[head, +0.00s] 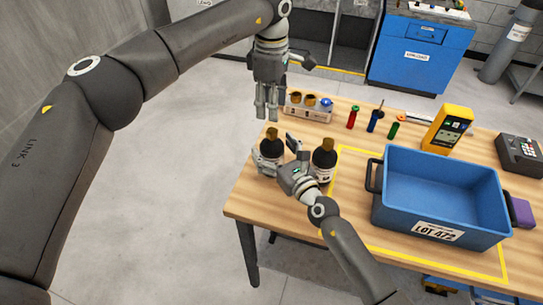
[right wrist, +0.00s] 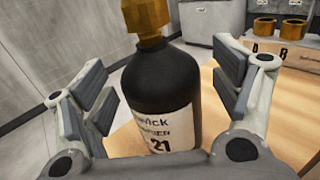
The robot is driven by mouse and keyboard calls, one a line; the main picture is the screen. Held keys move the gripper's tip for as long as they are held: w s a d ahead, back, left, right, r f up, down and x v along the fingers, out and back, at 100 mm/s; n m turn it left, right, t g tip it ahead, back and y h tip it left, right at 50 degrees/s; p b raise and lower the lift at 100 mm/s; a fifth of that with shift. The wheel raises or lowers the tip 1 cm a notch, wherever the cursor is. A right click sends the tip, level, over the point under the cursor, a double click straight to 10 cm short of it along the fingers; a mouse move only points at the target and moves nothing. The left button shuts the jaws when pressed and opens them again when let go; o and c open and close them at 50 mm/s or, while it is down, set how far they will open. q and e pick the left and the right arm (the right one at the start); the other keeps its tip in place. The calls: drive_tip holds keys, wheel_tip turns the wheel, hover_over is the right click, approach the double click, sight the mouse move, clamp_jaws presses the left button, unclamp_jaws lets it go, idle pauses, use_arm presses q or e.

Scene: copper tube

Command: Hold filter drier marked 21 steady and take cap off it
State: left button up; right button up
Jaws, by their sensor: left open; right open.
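The filter drier marked 21 (right wrist: 160,90) is a black bottle-shaped body with a white label and a brass cap (right wrist: 147,15). In the head view it appears to be the left black bottle (head: 271,148), upright near the table's left end. My right gripper (head: 278,157) is open, with its fingers on either side of the drier's body. In the right wrist view gaps show between the fingers and the body. My left gripper (head: 266,110) is open and empty, pointing down above the drier's cap. The drier's lower end is hidden by my right gripper.
A second black bottle (head: 324,160) with a brass cap stands just right of my right gripper. Behind is a rack (head: 309,112) with brass caps. A blue crate (head: 440,195) marked LOT 472 fills the right side. Small colored tools stand at the back.

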use_arm(q)
drive_tip(key=shift+s+d+r, duration=0.15)
use_arm(e)
drive_tip(key=shift+w+a+r, duration=0.1)
drive_tip(key=shift+w+a, duration=0.1)
drive_tip(key=shift+w, duration=0.15)
drive_tip(key=shift+w+a, duration=0.15)
drive_tip(key=shift+c, duration=0.4)
